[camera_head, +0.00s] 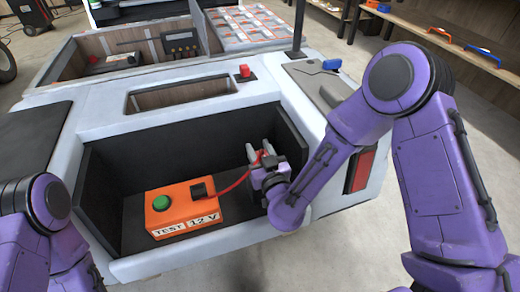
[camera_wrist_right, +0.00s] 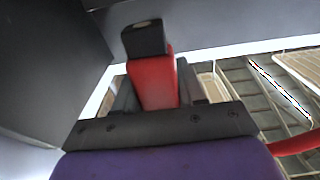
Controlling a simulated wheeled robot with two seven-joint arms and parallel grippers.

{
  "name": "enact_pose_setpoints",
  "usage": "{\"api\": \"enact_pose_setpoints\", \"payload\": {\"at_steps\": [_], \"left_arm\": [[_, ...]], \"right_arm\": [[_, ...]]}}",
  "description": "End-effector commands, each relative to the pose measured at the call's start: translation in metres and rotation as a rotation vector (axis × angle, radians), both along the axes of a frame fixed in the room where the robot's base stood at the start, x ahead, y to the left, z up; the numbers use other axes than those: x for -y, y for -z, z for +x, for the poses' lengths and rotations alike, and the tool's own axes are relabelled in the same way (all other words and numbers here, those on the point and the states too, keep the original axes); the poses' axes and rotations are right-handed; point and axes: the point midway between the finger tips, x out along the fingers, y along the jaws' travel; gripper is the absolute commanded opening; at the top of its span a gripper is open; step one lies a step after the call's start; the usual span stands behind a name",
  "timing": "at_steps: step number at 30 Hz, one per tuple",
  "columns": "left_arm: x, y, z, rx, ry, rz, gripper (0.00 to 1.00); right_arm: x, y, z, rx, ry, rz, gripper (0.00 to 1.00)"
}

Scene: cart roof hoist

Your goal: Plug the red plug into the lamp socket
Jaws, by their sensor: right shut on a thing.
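The red plug (camera_wrist_right: 152,82) has a red body and a black end. In the right wrist view it stands between the two grey fingers of my right gripper (camera_wrist_right: 156,90), which is shut on it. In the head view my right gripper (camera_head: 260,152) is inside the right part of the cart's open bay, and it mostly hides the plug. A red cable (camera_head: 236,184) runs from the orange test box (camera_head: 180,208) to the gripper. I cannot make out the lamp socket in either view. My left arm shows at the left edge; its gripper is out of view.
The test box has a green button and a "TEST 12 V" label, and sits on the floor of the dark bay (camera_head: 105,170). The bay's right wall is close to my right gripper.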

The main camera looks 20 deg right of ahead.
Motion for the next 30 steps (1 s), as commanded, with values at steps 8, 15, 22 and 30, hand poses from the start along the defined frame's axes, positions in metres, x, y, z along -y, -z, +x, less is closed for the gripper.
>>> {"api": "enact_pose_setpoints", "payload": {"at_steps": [8, 15, 22, 30], "left_arm": [[0.000, 0.000, 0.000, 0.000, 0.000, 0.000, 0.43], [0.000, -0.001, 0.000, 0.000, 0.000, 0.000, 0.43], [0.000, 0.002, 0.000, 0.000, 0.000, 0.000, 0.43], [0.000, 0.008, 0.000, 0.000, 0.000, 0.000, 0.43]], "right_arm": [[0.000, 0.000, 0.000, 0.000, 0.000, 0.000, 0.10], [0.001, 0.000, 0.000, 0.000, 0.001, 0.001, 0.10], [0.000, 0.004, 0.000, 0.000, 0.000, 0.000, 0.10], [0.000, 0.011, 0.000, 0.000, 0.001, -0.001, 0.10]]}}
